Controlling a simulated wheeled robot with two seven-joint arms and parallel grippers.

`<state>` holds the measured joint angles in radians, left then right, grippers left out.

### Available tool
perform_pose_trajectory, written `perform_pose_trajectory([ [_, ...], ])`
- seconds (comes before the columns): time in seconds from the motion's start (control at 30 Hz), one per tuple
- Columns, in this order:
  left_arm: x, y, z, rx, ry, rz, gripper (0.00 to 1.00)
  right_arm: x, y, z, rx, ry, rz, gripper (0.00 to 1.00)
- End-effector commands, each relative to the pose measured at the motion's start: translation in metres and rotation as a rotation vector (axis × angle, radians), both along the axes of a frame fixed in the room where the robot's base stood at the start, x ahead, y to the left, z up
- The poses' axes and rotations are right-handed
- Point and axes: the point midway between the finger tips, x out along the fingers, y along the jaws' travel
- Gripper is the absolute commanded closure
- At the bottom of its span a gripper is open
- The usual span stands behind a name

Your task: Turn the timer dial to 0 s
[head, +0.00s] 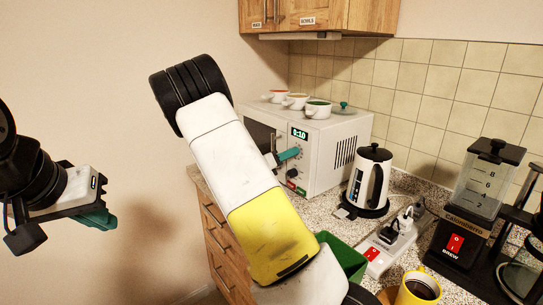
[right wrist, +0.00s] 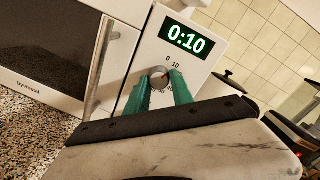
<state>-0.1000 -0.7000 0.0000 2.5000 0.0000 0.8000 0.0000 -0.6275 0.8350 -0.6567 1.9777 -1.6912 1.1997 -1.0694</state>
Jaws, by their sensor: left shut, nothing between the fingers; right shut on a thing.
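The white microwave (head: 335,150) stands on the counter, and its green display (head: 300,134) reads 0:10. In the right wrist view the display (right wrist: 186,38) also reads 0:10. My right gripper (right wrist: 159,88) is shut on the dial, one green finger on each side. In the head view my right gripper (head: 290,154) is at the microwave's front panel, and the dial is hidden. My left gripper (head: 103,219) is shut and empty, far left of the microwave.
Several small bowls (head: 318,110) stand on top of the microwave. A kettle (head: 369,180), a power strip (head: 392,240), a coffee maker (head: 480,200) and a yellow mug (head: 417,290) stand to its right. A green bin (head: 345,256) is partly behind my right arm.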

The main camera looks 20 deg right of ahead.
Motion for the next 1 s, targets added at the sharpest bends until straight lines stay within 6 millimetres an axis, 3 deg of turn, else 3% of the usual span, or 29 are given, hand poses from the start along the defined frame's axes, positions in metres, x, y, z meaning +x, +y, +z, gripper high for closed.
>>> perform_pose_trajectory([
  [0.4, 0.0000, 0.0000, 0.0000, 0.000, 0.000, 0.000, 1.00, -0.0001, 0.0009, -0.0001, -0.083, 0.247, 0.002, 1.00],
  [1.0, 0.0000, 0.0000, 0.0000, 0.000, 0.000, 0.000, 1.00, -0.0001, 0.0009, 0.0000, -0.107, 0.314, 0.003, 1.00],
])
